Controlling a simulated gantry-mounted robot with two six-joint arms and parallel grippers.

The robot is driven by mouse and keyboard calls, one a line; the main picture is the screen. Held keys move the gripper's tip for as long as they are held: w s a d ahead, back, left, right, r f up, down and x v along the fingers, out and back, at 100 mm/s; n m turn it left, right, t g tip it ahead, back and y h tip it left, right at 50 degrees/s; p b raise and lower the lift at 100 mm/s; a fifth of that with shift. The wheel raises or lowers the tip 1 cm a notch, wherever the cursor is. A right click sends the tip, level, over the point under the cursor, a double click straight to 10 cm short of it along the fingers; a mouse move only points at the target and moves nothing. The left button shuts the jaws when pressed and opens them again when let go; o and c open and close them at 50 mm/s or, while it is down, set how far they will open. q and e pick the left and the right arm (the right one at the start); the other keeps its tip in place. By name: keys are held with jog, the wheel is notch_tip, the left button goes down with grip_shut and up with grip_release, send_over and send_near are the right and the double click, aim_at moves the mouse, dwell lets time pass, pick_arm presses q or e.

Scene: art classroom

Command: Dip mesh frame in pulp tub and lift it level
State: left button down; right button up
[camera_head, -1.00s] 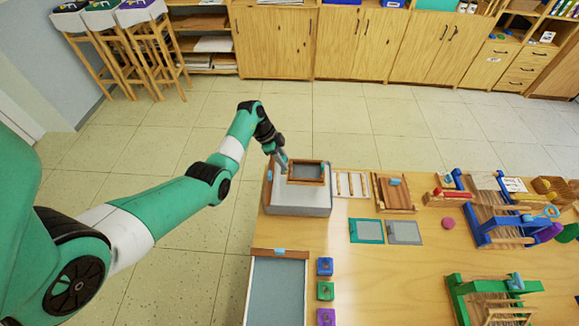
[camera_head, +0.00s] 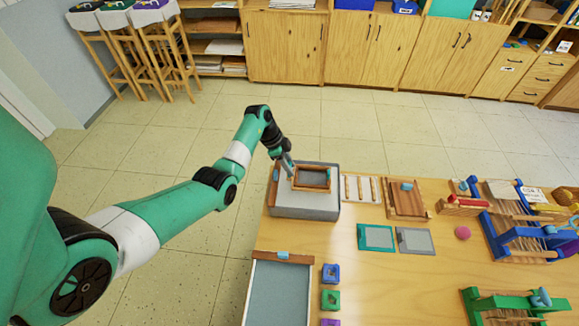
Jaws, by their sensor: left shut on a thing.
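The mesh frame (camera_head: 312,187) is a brown wooden rectangle with a grey mesh, at the grey pulp tub (camera_head: 305,212) near the far left corner of the table. My left gripper (camera_head: 289,173) is shut on the mesh frame at its left side. The frame is over the tub's opening, and I cannot tell exactly how deep it sits against the tub's rim. It looks nearly level. My right gripper is not in view.
To the right of the tub lie a white slatted rack (camera_head: 360,189) and a wooden board (camera_head: 406,199). Teal (camera_head: 376,238) and grey (camera_head: 415,241) flat frames lie nearer. A large tray (camera_head: 279,291) is in front, with small coloured blocks (camera_head: 331,273) beside it. Looms stand at right.

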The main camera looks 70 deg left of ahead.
pick_arm(q)
jog(key=shift+f+b, duration=0.65)
jog(key=shift+f, duration=0.15)
jog(key=shift+f+b, duration=0.45)
jog(key=shift+f, duration=0.75)
jog(key=shift+f+b, duration=1)
jog(key=shift+f, duration=1.1)
jog(key=shift+r+p, duration=3.5)
jog(key=shift+p, duration=0.8)
notch_tip(320, 180, up, 5)
jog(key=p, duration=0.6)
jog(key=shift+r, duration=0.1)
